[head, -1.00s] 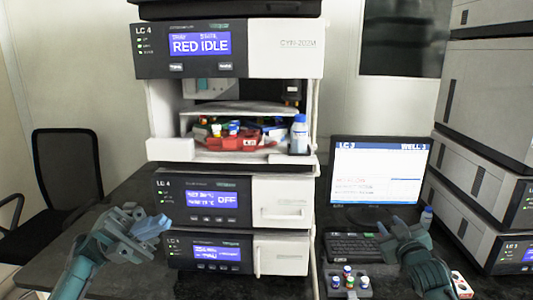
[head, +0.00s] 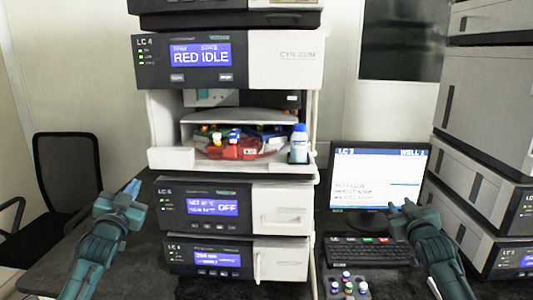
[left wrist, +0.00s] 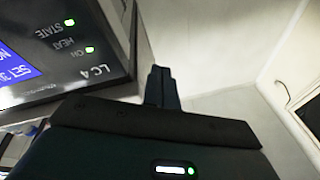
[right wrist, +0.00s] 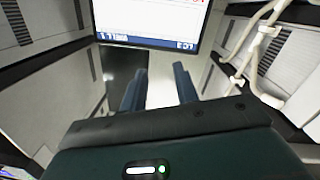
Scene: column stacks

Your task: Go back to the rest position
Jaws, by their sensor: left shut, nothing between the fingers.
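My left gripper (head: 131,189) is raised in front of the left side of the instrument stack, beside the lower modules. In the left wrist view its fingers (left wrist: 161,82) are together with nothing between them. My right gripper (head: 402,210) is in front of the monitor's lower right, above the keyboard's right end. In the right wrist view its two fingers (right wrist: 157,85) stand apart, with nothing between them.
The LC 4 stack (head: 283,62) has an open bay holding a red tray (head: 235,152) of vials and a bottle (head: 299,145). A monitor (head: 372,165), keyboard (head: 365,250) and vial rack (head: 348,288) are right of it. Another grey stack (head: 487,120) stands far right. An office chair (head: 68,175) is left.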

